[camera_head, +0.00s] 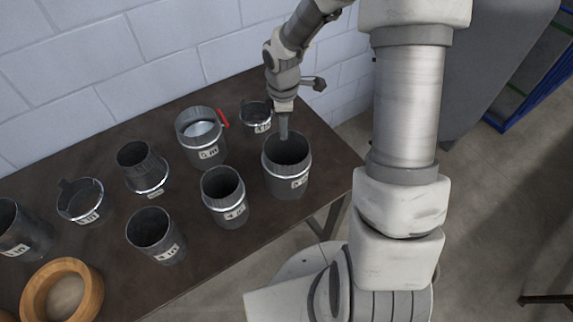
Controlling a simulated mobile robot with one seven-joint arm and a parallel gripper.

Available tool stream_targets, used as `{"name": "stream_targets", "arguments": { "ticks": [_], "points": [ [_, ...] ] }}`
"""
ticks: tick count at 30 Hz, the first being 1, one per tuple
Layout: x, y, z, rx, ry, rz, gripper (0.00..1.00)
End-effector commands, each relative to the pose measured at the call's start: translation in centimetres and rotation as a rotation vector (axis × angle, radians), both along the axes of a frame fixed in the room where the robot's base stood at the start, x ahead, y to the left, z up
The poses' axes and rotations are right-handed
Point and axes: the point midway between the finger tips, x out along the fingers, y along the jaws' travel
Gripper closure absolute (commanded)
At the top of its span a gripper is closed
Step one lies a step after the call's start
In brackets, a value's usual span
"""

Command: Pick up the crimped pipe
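A dark grey pipe (287,181) with a silver band and a white label stands upright near the table's right end. My gripper (284,134) points down at this pipe's opening, its fingertips overlapping the far rim. I see the fingers nearly edge-on, so their gap is hidden, and I cannot tell whether they touch the pipe. Another upright pipe (143,172), farther left, has a narrowed, ridged upper part that looks crimped above a silver band. A shorter banded pipe (228,208) stands between them, nearer the front. I cannot read the labels clearly.
Several other pipes and collars stand on the dark table (110,245). A wider pipe (205,150) with a red piece (221,118) at its rim stands behind, beside a small collar (256,119). A white block wall (100,60) backs the table.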

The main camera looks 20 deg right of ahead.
Motion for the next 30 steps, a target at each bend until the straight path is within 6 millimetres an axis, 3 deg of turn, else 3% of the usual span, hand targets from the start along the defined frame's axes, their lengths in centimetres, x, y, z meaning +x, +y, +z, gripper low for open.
{"name": "stream_targets", "arguments": {
  "ticks": [7,17,23,30],
  "points": [
    [0.1,-0.3,-3.3,0.000,0.004,0.002,0.61],
    [0.1,-0.4,-3.9,-0.001,0.001,0.000,0.61],
    [0.1,-0.4,-3.9,-0.001,0.001,0.000,0.97],
    [0.1,-0.4,-3.9,-0.001,0.001,0.000,1.00]
  ]
}}
